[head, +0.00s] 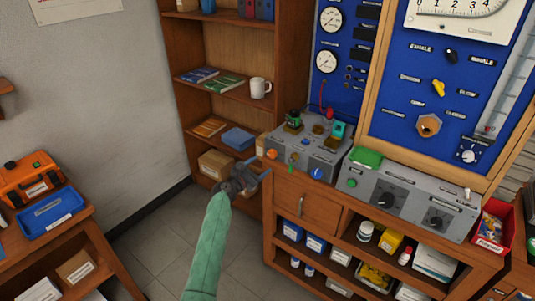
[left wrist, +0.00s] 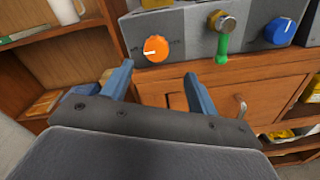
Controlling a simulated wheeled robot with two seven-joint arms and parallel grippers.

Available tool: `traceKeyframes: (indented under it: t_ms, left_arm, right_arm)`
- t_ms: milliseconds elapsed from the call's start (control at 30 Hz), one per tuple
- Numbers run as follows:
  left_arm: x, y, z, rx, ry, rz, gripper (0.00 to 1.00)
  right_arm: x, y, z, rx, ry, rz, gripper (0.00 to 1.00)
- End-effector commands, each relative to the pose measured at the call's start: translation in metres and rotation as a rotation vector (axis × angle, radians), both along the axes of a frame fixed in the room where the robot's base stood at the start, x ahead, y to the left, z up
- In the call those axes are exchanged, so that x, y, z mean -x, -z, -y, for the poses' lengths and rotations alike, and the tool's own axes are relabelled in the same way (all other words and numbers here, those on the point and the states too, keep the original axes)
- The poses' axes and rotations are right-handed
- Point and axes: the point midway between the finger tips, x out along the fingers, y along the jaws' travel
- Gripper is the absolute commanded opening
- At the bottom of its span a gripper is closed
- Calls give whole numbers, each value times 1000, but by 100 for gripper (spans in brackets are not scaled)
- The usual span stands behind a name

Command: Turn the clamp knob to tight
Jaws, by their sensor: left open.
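A grey test box (head: 320,160) stands on the wooden bench. Its front carries an orange knob (head: 272,154), a green-handled brass valve (head: 291,167) and a blue knob (head: 317,173). I cannot read which one is marked as the clamp. In the left wrist view the orange knob (left wrist: 155,48) has a white pointer line towards the left. The blue knob (left wrist: 280,31) and green handle (left wrist: 223,48) are to its right. My left gripper (head: 256,171) is open and empty in front of the box. Its fingers (left wrist: 158,72) are apart from the orange knob, which shows between and beyond the tips.
A second grey box (head: 410,206) with black dials stands to the right on the bench. Blue gauge panels rise behind. A bookshelf (head: 235,92) with a white mug (head: 260,88) is at the back left. A drawer (head: 305,206) is below the test box.

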Motion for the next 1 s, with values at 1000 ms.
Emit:
traceKeyframes:
  t_ms: [1000]
  left_arm:
    - [-65, -3, 41, 159, -31, -107, 59]
  right_arm:
    - [5, 25, 9, 4, -4, 43, 36]
